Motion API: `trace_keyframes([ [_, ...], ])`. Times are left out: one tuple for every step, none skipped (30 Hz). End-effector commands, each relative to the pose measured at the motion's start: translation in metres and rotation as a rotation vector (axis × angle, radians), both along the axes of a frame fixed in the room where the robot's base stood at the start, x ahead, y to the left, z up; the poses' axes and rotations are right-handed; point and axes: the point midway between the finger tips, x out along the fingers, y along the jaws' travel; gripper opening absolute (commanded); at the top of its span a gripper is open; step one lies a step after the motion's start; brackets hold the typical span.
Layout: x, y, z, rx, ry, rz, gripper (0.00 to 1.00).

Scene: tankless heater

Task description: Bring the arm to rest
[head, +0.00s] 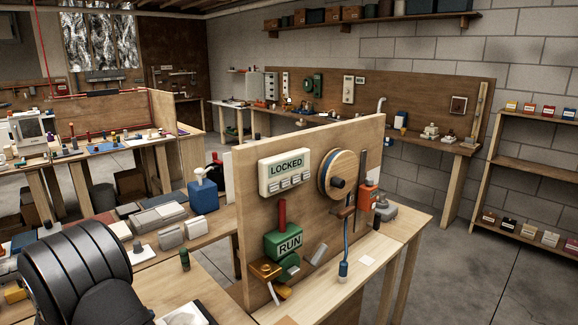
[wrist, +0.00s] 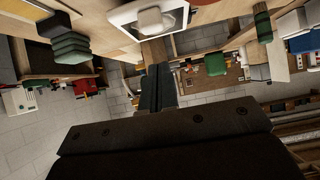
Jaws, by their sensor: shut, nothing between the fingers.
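My gripper (wrist: 158,72) shows in the wrist view as two dark fingers side by side, pressed together with nothing between them. Its wide dark body fills the bottom of that view. The fingers point away from the camera, toward benches and floor, and I see no contact with anything. In the head view a black ribbed part of my arm (head: 75,270) fills the lower left. The fingers cannot be made out in the head view.
An upright wooden panel (head: 350,135) stands on the near bench, with a LOCKED display (head: 285,172), a round wooden wheel (head: 343,176) and a green RUN box (head: 284,244). A blue container (head: 203,196) stands left of it. Open grey floor (head: 455,260) lies at right.

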Motion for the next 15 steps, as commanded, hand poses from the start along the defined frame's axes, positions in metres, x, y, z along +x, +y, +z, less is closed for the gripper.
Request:
trace_keyframes([
  [0.006,-0.007,-0.002,-0.001,0.001,-0.002,0.00],
  [0.007,-0.008,-0.007,-0.003,0.003,0.000,0.00],
  [0.007,-0.008,-0.014,-0.003,0.003,0.001,0.00],
  [0.008,-0.009,-0.018,-0.003,0.004,0.001,0.00],
  [0.009,-0.009,-0.022,-0.003,0.006,0.002,0.00],
  [0.009,-0.009,-0.026,-0.001,0.006,0.003,0.00],
  [0.008,-0.008,-0.028,-0.001,0.006,0.003,0.00],
  [0.008,-0.008,-0.031,-0.001,0.006,0.003,0.00],
  [0.008,-0.008,-0.033,0.000,0.007,0.003,0.00],
  [0.008,-0.008,-0.035,0.000,0.007,0.003,0.00],
  [0.008,-0.008,-0.036,0.000,0.007,0.003,0.00],
  [0.008,-0.008,-0.037,0.000,0.008,0.003,0.00],
  [0.008,-0.008,-0.037,0.001,0.008,0.003,0.00],
  [0.008,-0.008,-0.038,0.001,0.008,0.003,0.00],
  [0.008,-0.008,-0.038,0.001,0.007,0.003,0.00],
])
